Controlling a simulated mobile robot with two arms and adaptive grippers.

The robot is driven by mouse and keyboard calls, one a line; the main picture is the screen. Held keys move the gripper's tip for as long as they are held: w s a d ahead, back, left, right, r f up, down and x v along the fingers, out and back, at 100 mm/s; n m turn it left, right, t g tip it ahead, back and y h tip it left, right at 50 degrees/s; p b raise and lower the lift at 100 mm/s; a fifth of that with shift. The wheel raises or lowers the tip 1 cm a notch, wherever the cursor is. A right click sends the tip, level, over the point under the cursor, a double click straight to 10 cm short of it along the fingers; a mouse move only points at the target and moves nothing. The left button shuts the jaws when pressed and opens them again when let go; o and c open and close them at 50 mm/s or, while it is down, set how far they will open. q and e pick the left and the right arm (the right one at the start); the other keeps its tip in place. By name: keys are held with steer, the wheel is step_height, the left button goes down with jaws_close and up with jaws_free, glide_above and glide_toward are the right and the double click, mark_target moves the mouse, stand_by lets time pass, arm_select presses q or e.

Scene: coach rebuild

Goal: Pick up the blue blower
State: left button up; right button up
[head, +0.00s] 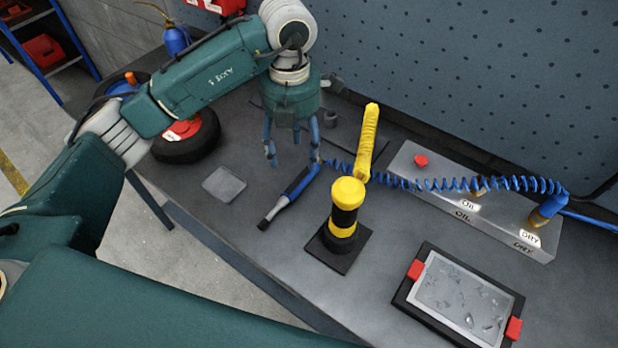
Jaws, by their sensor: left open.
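The blue blower (297,187) lies on the grey workbench (225,240), left of the middle of the head view. Its dark nozzle points toward the lower left, and a coiled blue hose (450,185) runs from its upper end to the right. My left gripper (292,160) points down with its fingers spread and nothing between them. It appears over or just behind the blower's upper end, and one finger overlaps that end in the picture. I cannot tell whether they touch. My right gripper is not in view.
A yellow and black post (345,215) on a dark base stands right of the blower, with a yellow handle behind it. A grey block (490,205) with labelled fittings, a red-clamped tray (460,300), a flat grey plate (224,185) and a black wheel (190,147) share the bench.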

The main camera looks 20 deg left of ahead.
arm_select(q)
steer(key=p, duration=0.1)
glide_above(295, 179)
steer(key=f, duration=0.4)
steer(key=shift+s+a+f, duration=0.1)
steer(key=shift+s+a, duration=0.1)
steer(key=shift+s, duration=0.15)
steer(key=shift+f, duration=0.25)
steer(key=f+p, duration=0.1)
steer(key=f, duration=0.2)
steer(key=f+p, duration=0.1)
steer(key=f, duration=0.1)
steer(key=shift+w+d+p, duration=0.2)
steer(key=shift+w+p, duration=0.15)
steer(key=shift+f, duration=0.1)
steer(key=shift+c, duration=0.8)
steer(key=c, duration=1.2)
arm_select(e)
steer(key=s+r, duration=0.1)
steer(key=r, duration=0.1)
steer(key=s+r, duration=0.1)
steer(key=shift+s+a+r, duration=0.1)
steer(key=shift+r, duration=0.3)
